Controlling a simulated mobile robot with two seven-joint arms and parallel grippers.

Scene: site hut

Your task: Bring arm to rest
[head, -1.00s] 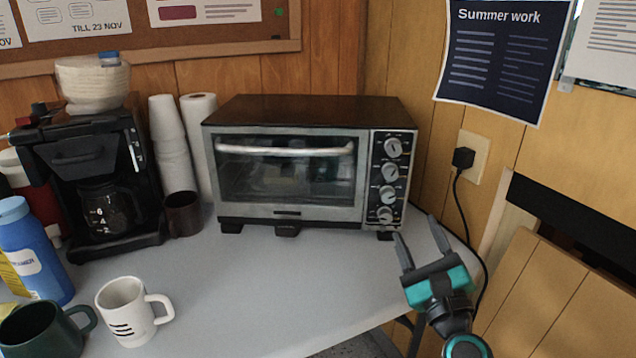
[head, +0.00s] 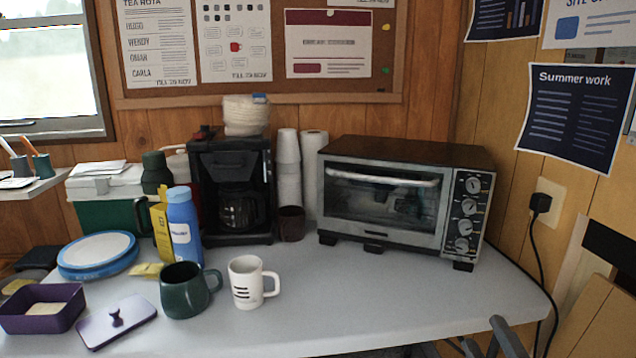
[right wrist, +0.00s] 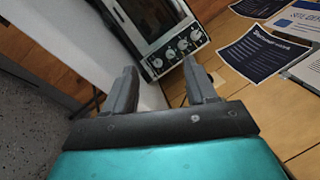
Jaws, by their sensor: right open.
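My right gripper (head: 490,338) shows at the bottom edge of the head view, right of centre, with only its grey fingers in the picture. In the right wrist view its two fingers (right wrist: 162,88) stand wide apart with nothing between them. It is open and empty, near the table's front right edge and apart from the toaster oven (head: 385,205). The rest of my right arm is below the head view. My left gripper does not show.
The table (head: 350,300) has clear room at its front middle and right. A white mug (head: 246,284), green mug (head: 181,292), blue bottle (head: 183,228), coffee maker (head: 232,165) and purple box (head: 38,318) stand to the left. A black cord (head: 548,270) hangs at the right wall.

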